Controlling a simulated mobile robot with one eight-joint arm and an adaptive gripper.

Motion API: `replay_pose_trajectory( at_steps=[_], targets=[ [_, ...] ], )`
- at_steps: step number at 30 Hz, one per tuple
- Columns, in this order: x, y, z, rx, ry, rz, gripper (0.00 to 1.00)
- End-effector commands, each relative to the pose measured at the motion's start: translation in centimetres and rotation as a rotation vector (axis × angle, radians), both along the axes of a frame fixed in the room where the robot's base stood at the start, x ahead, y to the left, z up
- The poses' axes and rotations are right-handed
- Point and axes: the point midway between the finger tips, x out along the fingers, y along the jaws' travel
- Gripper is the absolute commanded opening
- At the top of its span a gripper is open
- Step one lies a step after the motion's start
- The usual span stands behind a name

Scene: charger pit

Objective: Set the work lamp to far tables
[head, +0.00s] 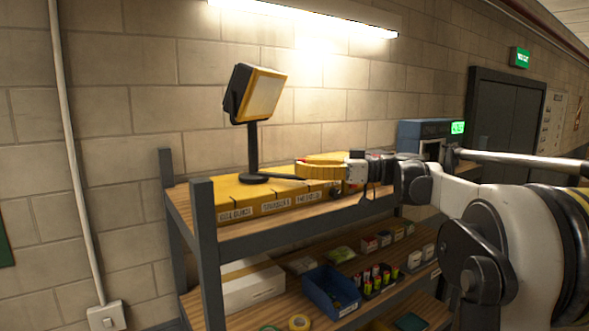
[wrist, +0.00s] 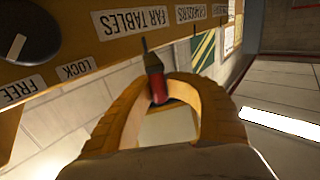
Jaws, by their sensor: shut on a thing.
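The work lamp (head: 258,92) stands upright on a yellow panel atop the shelf unit, its lit head tilted up and to the right. A dark thin arm (head: 280,177) runs from its round base toward my gripper (head: 301,172). In the wrist view, my yellow fingers (wrist: 163,82) are shut on a red handle (wrist: 158,88) with a dark collar and thin rod. The dark round base (wrist: 28,28) is at upper left.
The yellow panel (head: 240,208) has several labels along its front edge. Grey shelf posts (head: 205,240) rise at the left. A blue device (head: 420,136) with a green display stands behind my arm. Lower shelves hold a blue bin (head: 330,290), boxes and batteries.

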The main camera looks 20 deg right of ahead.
Motion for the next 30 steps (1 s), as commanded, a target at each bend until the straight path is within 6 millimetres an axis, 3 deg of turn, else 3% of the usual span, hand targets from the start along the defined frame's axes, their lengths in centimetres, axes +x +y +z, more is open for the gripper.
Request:
replay_pose_trajectory(
  at_steps=[9,25,26,27,30],
  targets=[
    [1.16,-1.16,-0.04,0.000,0.002,0.111,0.00],
    [1.32,-1.27,-0.04,0.000,0.001,0.130,0.00],
    [1.32,-1.27,-0.04,0.000,0.001,0.130,0.23],
    [1.33,-1.27,-0.03,0.000,0.001,0.130,0.35],
    [1.33,-1.21,0.00,0.000,0.001,0.131,0.39]
  ],
)
